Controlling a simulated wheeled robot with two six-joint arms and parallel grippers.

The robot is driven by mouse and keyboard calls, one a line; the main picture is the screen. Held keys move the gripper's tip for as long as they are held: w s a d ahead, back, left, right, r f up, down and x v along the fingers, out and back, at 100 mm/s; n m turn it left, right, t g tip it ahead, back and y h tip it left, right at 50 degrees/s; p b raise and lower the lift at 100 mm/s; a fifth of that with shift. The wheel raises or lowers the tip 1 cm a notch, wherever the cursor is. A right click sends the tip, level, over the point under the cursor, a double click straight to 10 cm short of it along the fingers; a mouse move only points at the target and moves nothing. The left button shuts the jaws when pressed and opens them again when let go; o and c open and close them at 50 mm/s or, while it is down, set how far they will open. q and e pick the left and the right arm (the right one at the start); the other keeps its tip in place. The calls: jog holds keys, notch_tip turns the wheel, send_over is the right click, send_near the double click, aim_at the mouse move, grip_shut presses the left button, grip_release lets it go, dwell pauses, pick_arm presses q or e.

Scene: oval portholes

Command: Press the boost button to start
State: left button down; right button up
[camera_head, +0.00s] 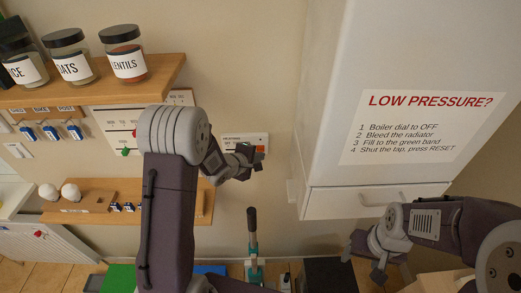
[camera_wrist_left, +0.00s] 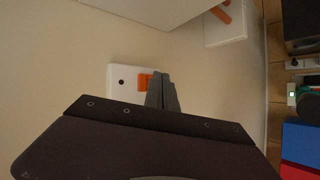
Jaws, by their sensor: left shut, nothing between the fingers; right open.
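A small white wall plate (camera_wrist_left: 119,86) with a black dot and an orange button (camera_wrist_left: 146,81) shows in the left wrist view. My left gripper (camera_wrist_left: 163,92) is shut and empty, its fingertips at the right side of the orange button and partly covering it. I cannot tell whether they touch it. In the head view my left gripper (camera_head: 250,158) is in front of a small labelled wall panel (camera_head: 243,137), whose print is too small to read. My right gripper (camera_head: 364,257) is open and empty, low at the right below the white cabinet.
A wooden shelf (camera_head: 150,82) with labelled jars is at upper left; a lower shelf (camera_head: 130,208) holds white round things. The white boiler cabinet (camera_head: 405,70) with a "LOW PRESSURE?" notice stands right.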

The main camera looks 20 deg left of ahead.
dwell(0.3)
pick_arm(q)
jog(key=shift+w+a+p, duration=0.15)
jog(key=shift+w+p, duration=0.3)
jog(key=shift+w+a+p, duration=0.1)
jog(key=shift+w+p, duration=0.25)
jog(key=shift+p, duration=0.05)
dwell(0.6)
jog(key=shift+s, duration=0.1)
jog(key=shift+s+d, duration=0.2)
jog(key=shift+s, duration=0.5)
